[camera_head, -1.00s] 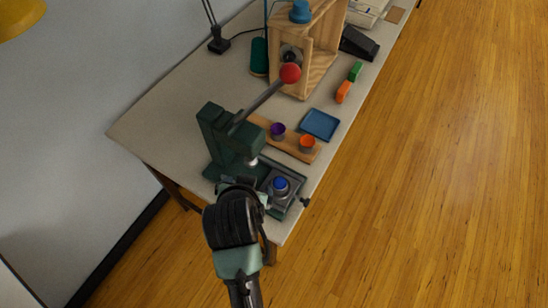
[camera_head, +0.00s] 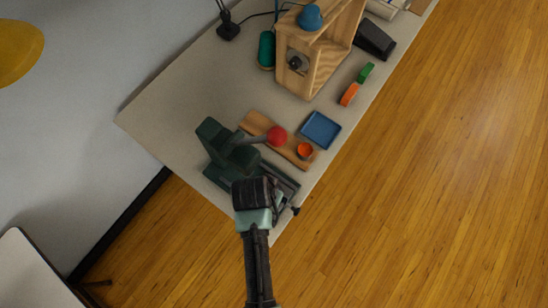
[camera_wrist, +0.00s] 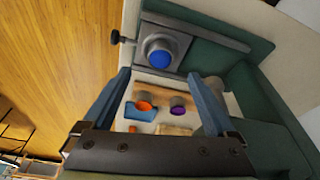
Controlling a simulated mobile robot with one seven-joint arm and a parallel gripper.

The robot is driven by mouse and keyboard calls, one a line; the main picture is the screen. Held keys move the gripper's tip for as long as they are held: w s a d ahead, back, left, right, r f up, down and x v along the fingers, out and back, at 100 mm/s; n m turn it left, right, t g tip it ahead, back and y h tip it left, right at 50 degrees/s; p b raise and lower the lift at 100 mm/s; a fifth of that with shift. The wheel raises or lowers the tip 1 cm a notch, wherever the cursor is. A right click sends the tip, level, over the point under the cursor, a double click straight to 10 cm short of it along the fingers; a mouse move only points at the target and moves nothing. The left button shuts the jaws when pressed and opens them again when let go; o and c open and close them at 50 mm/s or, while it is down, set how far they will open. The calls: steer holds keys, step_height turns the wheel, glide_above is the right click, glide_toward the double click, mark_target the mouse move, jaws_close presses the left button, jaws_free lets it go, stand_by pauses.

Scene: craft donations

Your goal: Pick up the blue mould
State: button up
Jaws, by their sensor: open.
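The blue mould (camera_wrist: 159,52) is a grey round cup with a blue top. It sits on the flat bed of the dark green press (camera_wrist: 205,55). In the wrist view, my gripper (camera_wrist: 158,75) is open, its two blue-grey fingers apart and empty. The mould appears just beyond the fingertips, between their lines; I cannot tell the exact distance. In the head view, my wrist covers the mould, and the press (camera_head: 222,145) stands at the table's near corner.
A blue tray (camera_head: 320,130) lies beside the board. A wooden frame (camera_head: 315,65) stands farther back.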

steer(key=shift+x, duration=3.65)
jaws_close()
